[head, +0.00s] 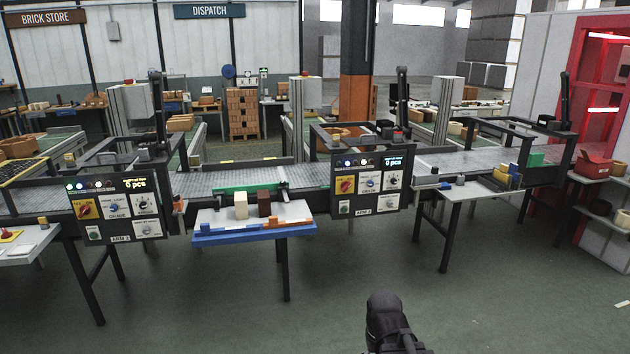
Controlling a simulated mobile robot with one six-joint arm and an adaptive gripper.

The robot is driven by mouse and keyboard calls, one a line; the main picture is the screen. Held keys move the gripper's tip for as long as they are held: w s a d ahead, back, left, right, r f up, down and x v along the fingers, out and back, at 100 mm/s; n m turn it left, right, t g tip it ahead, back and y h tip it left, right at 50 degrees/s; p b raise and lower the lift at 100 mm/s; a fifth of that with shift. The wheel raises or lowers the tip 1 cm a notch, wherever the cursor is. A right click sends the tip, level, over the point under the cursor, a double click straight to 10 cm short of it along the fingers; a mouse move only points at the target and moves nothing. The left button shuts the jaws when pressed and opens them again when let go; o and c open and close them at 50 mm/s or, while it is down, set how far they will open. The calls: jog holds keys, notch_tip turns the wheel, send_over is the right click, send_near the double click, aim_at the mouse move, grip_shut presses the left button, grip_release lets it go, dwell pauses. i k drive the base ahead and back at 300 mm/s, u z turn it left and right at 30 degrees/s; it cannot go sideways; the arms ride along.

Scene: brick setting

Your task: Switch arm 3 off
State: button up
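Two control panels stand on the line. The left panel (117,208) carries a label that looks like ARM 3, though the digit is small. It has a red-on-yellow rotary switch (84,209), a blue control, black and white knobs, a green button (94,233), several lamps and a display reading 0 pcs. The right panel (365,186) has a similar layout, with its own red-on-yellow switch (345,186); its label digit is hard to read. Switch positions are too small to tell. A dark part of my arm shows at the bottom centre, well apart from both panels; no fingertips show.
A blue-edged shelf (254,232) with a cream block (241,205) and a brown block (264,203) juts out between the panels. Table legs stand below the line. A side table (470,189) is at right. The green floor (230,310) in front is clear.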

aim_at(345, 186)
jog(key=u, duration=0.2)
jog(key=i, duration=2.05)
jog(key=u, duration=0.1)
